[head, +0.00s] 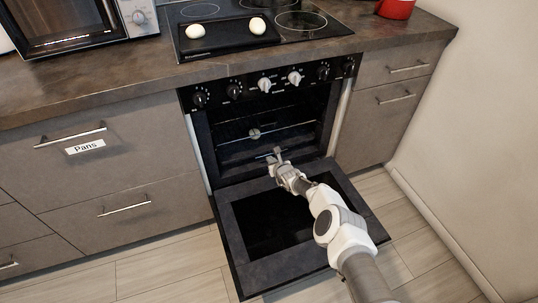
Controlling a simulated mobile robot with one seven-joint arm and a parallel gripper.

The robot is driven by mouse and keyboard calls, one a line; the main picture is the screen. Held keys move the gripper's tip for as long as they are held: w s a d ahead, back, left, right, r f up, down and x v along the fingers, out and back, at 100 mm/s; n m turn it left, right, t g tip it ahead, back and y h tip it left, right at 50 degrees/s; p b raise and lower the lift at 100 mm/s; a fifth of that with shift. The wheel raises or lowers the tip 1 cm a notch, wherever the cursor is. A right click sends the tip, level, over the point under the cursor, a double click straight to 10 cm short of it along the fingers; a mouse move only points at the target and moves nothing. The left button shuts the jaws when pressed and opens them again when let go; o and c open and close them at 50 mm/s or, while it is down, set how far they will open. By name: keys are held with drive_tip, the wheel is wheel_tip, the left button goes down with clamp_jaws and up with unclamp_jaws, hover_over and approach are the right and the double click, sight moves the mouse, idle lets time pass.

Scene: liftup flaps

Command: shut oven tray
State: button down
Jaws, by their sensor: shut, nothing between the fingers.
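The oven (194,140) stands in the counter with its dark door (245,262) folded down flat in front. Inside the dark cavity I see thin metal rack or tray lines (240,140); which of them is the tray, and how far out it sits, is hard to tell. My gripper (276,152) is at the mouth of the cavity, low and near its middle, above the inner edge of the open door. It is shut and empty. I cannot tell whether it touches the tray. My arm reaches over the right part of the door and hides some of it.
A row of knobs (264,85) runs above the oven mouth. The cooktop (310,40) above carries a black tray (215,39) with two pale round items. Drawers (130,190) stand left, cabinets (385,120) right, and a wall (470,150) far right. The floor (150,270) at front left is clear.

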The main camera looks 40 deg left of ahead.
drive_tip(key=p+v, duration=0.8)
drive_tip(key=p, duration=0.4)
drive_tip(key=shift+p, duration=0.4)
drive_tip(key=shift+d, duration=0.15)
